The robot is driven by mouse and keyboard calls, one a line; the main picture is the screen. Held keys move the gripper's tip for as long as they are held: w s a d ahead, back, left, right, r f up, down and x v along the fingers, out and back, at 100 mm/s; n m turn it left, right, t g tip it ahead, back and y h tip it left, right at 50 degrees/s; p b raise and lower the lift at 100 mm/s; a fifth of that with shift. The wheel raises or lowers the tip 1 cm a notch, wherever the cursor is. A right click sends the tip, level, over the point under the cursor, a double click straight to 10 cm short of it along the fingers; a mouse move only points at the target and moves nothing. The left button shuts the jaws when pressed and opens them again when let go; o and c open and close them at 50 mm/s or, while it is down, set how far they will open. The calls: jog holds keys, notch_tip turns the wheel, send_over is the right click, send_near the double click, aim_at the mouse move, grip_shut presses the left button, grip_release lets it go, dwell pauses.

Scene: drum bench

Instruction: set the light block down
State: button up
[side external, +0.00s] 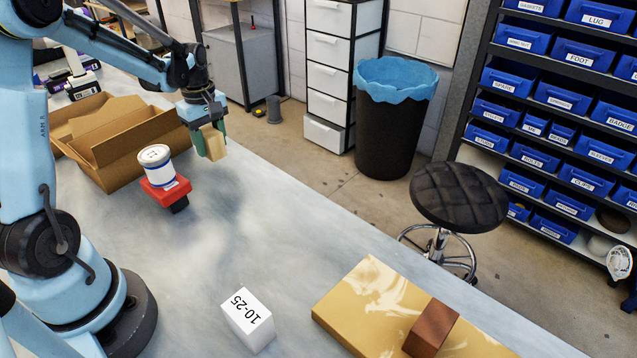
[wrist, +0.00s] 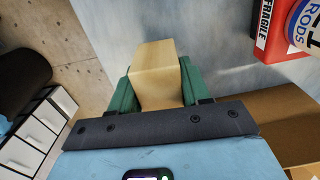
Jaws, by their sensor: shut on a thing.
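The light block (side external: 214,142) is a pale wooden block. My gripper (side external: 210,140) is shut on it, near the bench's far edge, right of the cardboard box. In the wrist view the light block (wrist: 156,75) sits between the two green fingers of my gripper (wrist: 155,88). The block appears to be held above the bench (side external: 130,245); the exact gap under it is hard to tell.
An open cardboard box (side external: 115,150) stands left of my gripper. A white can (side external: 156,165) sits on a red object (side external: 166,190) in front of it. The bench's middle is clear.

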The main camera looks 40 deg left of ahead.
aim_at(213, 151)
jog(key=shift+f, duration=1.55)
jog(key=o, duration=1.1)
jog(key=shift+f, duration=0.15)
notch_tip(213, 151, up, 12)
jog(key=shift+d+r, duration=0.1)
jog(key=shift+r, duration=0.05)
jog(key=shift+s+d+r+m+t, duration=0.1)
jog(key=shift+s+d+m+t, duration=1.05)
jog(key=shift+d+m, duration=2.1)
jog(key=shift+s+d+r+m+t, duration=0.15)
jog(key=shift+s+d+m+t, duration=1)
jog(key=shift+d+m, duration=2.1)
jog(key=shift+s+d+r+m+t, duration=0.1)
jog(key=shift+s+d+m+t, duration=1.05)
jog(key=shift+d+m, duration=2.05)
